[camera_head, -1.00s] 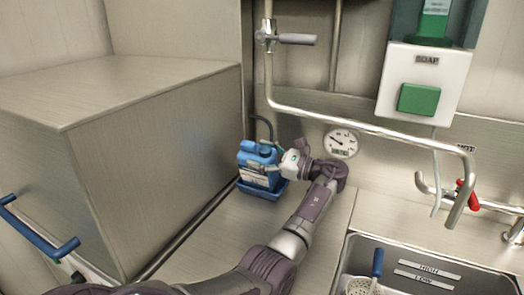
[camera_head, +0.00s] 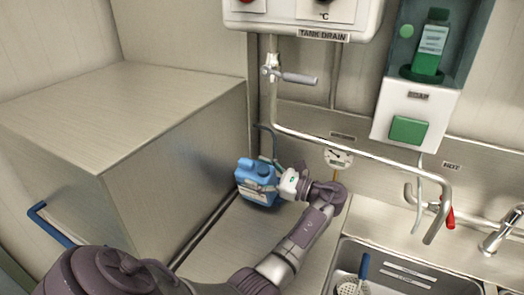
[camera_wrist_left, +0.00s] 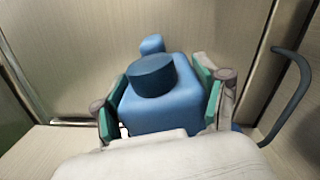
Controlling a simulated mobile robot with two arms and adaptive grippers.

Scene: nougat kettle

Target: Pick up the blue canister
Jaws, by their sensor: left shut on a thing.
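The blue canister (camera_head: 257,186) with a white label stands on the steel counter close to the wall of the big steel box in the head view. My left gripper (camera_head: 279,180) comes in from its right and is shut on it. In the left wrist view the canister's blue body (camera_wrist_left: 165,108) and dark blue cap (camera_wrist_left: 152,75) sit between the two green-padded fingers of the left gripper (camera_wrist_left: 160,92). Whether the canister's base touches the counter is unclear. My right gripper is in neither view.
The big steel box (camera_head: 120,120) rises on the left. A bent steel pipe (camera_head: 350,152) runs along the back wall. A sink (camera_head: 400,270) with a blue-handled strainer (camera_head: 363,268) lies to the right. A dark hose (camera_wrist_left: 290,95) curves beside the canister.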

